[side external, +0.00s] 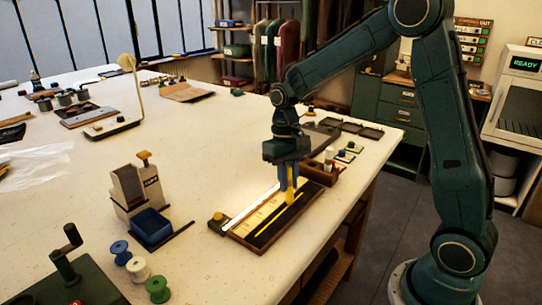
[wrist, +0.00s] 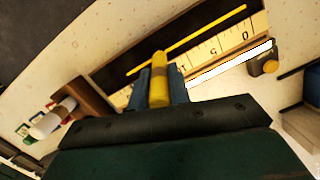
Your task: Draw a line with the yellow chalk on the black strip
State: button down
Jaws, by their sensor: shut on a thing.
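My gripper (side external: 288,182) is shut on the yellow chalk (wrist: 159,78), with one finger on each side of it, and points down over the board. The chalk also shows between the fingers in the side view (side external: 294,173). The black strip (side external: 284,219) lies along a wooden-framed board and also shows in the wrist view (wrist: 150,45). A straight yellow line (wrist: 190,39) runs along the strip; it shows in the side view (side external: 279,215) too. My gripper is at the far end of the line. Whether the chalk tip touches the strip cannot be told.
A pale ruler scale (wrist: 218,44) and a bright white bar (wrist: 232,64) lie beside the strip. A yellow-topped knob (side external: 217,217) sits at the board's near end. A wooden tray (side external: 322,171) stands close behind. A blue bin (side external: 152,227) and thread spools (side external: 138,268) stand left.

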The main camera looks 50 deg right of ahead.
aim_at(288, 168)
jog(key=shift+r, duration=2.9)
jog(key=shift+w+a, duration=0.1)
jog(key=shift+w, duration=0.05)
jog(key=w+a+f, duration=0.2)
jog(key=w+a, duration=0.2)
jog(key=w, duration=0.4)
jog(key=shift+w+a+f, duration=0.2)
jog(key=shift+w+f, duration=0.15)
jog(key=shift+f, duration=0.05)
